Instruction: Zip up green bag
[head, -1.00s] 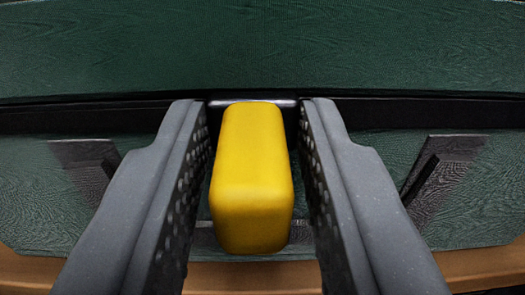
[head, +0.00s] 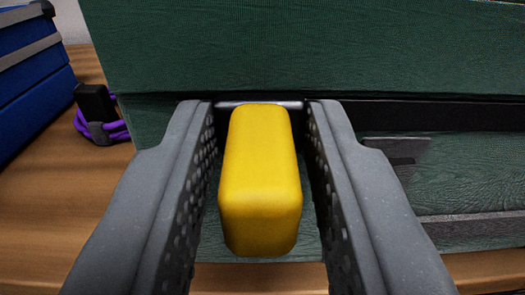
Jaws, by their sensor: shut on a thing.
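The green bag (head: 300,45) fills the upper middle and right of the head view, with its front face (head: 470,170) below. A dark horizontal zipper band (head: 430,112) runs across it. A yellow block-shaped zipper pull (head: 260,185) sits on this band, near the bag's left end. My gripper (head: 262,165) has one finger on each side of the yellow pull and is shut on it. Narrow gaps seem to show beside the pull, and the exact contact points are hidden.
A blue case (head: 30,85) with grey trim stands at the left. A purple cable (head: 105,130) with a black plug (head: 95,102) lies between it and the bag. The wooden table (head: 50,210) is clear at the front left.

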